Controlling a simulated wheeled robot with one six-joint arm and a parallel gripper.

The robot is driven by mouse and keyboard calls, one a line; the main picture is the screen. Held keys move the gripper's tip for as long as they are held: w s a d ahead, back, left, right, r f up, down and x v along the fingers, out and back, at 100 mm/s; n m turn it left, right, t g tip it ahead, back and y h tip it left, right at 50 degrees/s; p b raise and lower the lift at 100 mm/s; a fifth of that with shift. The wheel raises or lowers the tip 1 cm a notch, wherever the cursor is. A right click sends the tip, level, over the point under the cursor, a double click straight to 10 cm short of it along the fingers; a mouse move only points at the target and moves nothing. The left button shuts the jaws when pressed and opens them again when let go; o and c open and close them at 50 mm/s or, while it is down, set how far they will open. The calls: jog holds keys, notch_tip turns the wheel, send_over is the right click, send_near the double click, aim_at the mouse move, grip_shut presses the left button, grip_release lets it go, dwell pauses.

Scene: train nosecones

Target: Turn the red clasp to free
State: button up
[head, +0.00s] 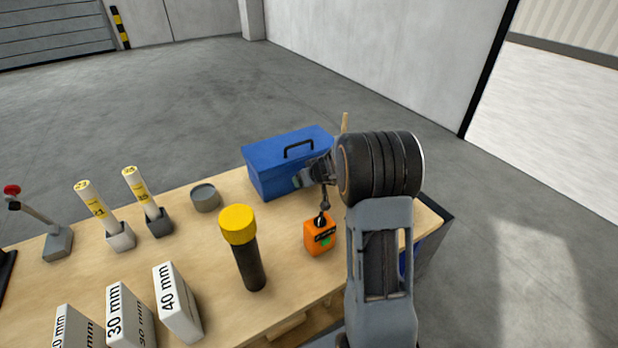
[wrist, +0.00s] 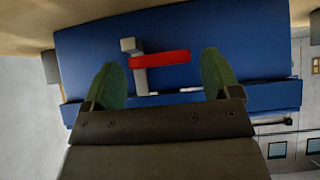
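The blue toolbox (head: 270,158) with a black top handle stands at the back right of the bench, and its blue side fills much of the wrist view (wrist: 90,50). The red clasp (wrist: 160,58) is a short bar lying nearly crosswise in the wrist view, next to a pale grey fitting (wrist: 131,45). My gripper (wrist: 163,80) is open, its green fingertips to either side of the clasp with gaps showing. Nothing is held. In the head view my gripper (head: 308,178) is at the toolbox's near right side, and the clasp is hidden there.
An orange box (head: 312,240) sits below my wrist. A yellow-capped black cylinder (head: 246,262) stands to its left. A round grey tin (head: 205,198), labelled blocks (head: 178,300) and white tubes (head: 95,205) in holders stand further left.

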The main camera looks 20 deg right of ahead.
jog(key=c, duration=0.8)
jog(key=shift+o, duration=0.2)
jog(key=shift+f, duration=0.1)
